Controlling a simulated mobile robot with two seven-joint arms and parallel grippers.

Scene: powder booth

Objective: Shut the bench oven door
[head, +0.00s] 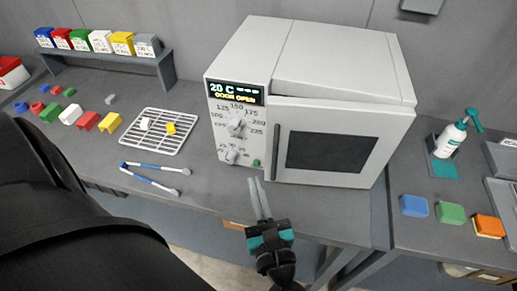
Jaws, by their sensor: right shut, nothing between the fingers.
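The white bench oven (258,50) stands at the back middle of the bench. Its display (235,93) reads 20 C and "DOOR OPEN". The oven door (385,128) with its dark window stands slightly ajar, with a dark gap along its top edge. The dark vertical handle (276,150) is on the door's left side. My right gripper (256,183) is shut and empty in front of the oven, just below the dials and left of the handle's lower end. I cannot tell whether its tips touch the oven. My left gripper is not in view.
A wire rack (133,143) with small pieces and blue-and-white tongs (150,180) lie left of the oven. Coloured parts lie further left, below a shelf (110,57) of boxes. A spray bottle (450,138) and coloured blocks (450,212) are at the right.

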